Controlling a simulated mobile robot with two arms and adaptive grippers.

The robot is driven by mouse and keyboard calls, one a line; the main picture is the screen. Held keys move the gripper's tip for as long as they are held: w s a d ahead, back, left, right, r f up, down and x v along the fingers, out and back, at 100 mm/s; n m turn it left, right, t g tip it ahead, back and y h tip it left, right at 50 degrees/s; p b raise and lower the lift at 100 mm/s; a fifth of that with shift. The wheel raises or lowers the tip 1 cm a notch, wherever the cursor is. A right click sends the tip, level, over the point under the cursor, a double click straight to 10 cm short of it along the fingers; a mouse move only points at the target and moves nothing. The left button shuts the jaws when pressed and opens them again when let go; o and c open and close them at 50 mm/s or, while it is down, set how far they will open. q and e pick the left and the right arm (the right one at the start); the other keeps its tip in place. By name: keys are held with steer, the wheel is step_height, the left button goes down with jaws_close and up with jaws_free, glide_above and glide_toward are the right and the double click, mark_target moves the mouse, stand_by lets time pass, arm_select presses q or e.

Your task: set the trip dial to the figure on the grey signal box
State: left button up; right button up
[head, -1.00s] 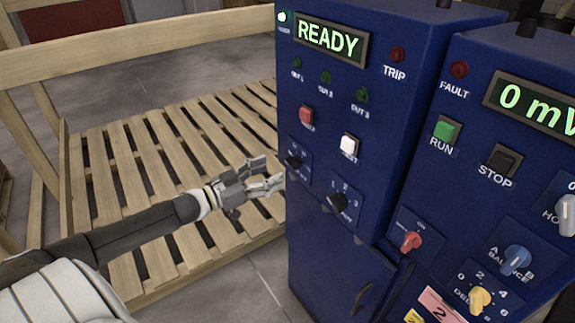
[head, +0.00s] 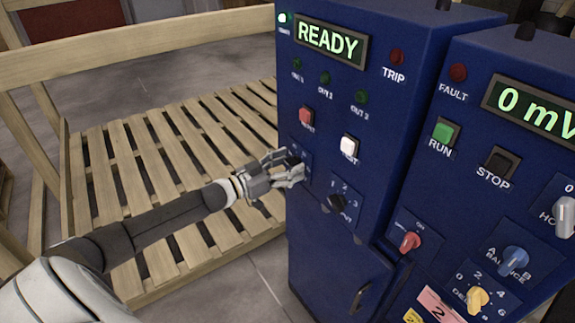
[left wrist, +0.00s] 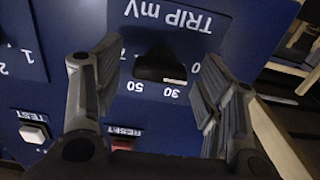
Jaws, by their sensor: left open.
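The trip dial (left wrist: 160,66) is a black knob on the blue face under the lettering "TRIP mV" in the left wrist view, with figures 30, 50 and 70 around it. Its white pointer mark sits beside the 30. My left gripper (head: 295,168) is open at the lower left of the left blue cabinet (head: 330,110). In the left wrist view its fingers stand on either side of the dial, and I cannot tell whether they touch it. In the head view the gripper mostly hides the dial. I see no grey signal box. My right gripper is not in view.
A red button (head: 306,117), a white TEST button (head: 349,147) and a black 1-2-3 selector (head: 336,201) are close by. The display (head: 327,40) reads READY. A second blue cabinet (head: 480,205) stands at right. A wooden pallet (head: 150,165) lies behind my arm.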

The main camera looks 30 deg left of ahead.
arm_select(q)
steer(key=c, duration=1)
steer(key=shift+m, duration=0.4)
steer(key=m, duration=0.5)
steer(key=shift+b, duration=0.3)
steer(key=m+b, duration=0.1)
steer(key=m, duration=0.5)
steer(key=o, duration=1)
